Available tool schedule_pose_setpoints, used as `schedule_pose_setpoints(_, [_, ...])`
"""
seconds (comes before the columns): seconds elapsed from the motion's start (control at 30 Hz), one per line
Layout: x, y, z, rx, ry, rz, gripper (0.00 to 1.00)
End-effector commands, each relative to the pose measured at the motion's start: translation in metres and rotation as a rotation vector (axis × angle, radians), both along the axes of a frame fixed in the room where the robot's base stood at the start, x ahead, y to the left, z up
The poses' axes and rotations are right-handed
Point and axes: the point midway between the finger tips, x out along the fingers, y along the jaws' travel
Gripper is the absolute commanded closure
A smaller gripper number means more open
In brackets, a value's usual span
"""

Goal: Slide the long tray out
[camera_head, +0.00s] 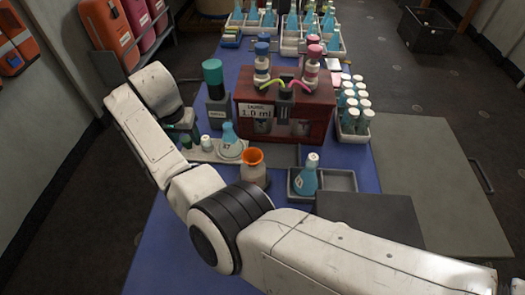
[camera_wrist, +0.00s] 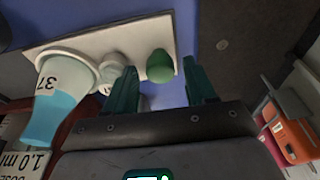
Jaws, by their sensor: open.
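A long pale tray (camera_head: 201,157) lies on the blue table left of the red dosing box, and it also shows in the wrist view (camera_wrist: 95,32). It carries a flask marked 37 (camera_head: 229,141) with blue liquid, a small white-topped piece (camera_head: 206,143) and a green knob or cap (camera_wrist: 160,66) at its left end. My gripper (camera_wrist: 161,80) is open, with its two dark green fingers apart. In the wrist view the green knob shows between the fingers; I cannot tell whether they touch it. In the head view my arm partly hides that end.
The red dosing box (camera_head: 309,112) stands right behind the tray. A green-capped bottle (camera_head: 214,80) stands behind it, an orange-rimmed vessel (camera_head: 253,167) in front. A two-part tray (camera_head: 341,181) with a flask is to the right. The blue table (camera_head: 170,245) is clear at front left.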

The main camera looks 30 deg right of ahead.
Motion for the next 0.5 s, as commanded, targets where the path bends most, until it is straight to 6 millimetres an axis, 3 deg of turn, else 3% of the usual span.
schedule_pose_setpoints(0.27, [0.0,0.0,0.003,-0.001,-0.001,0.0,0.45])
schedule_pose_setpoints(0.5, [0.0,0.0,0.02,0.0,0.0,0.0,0.45])
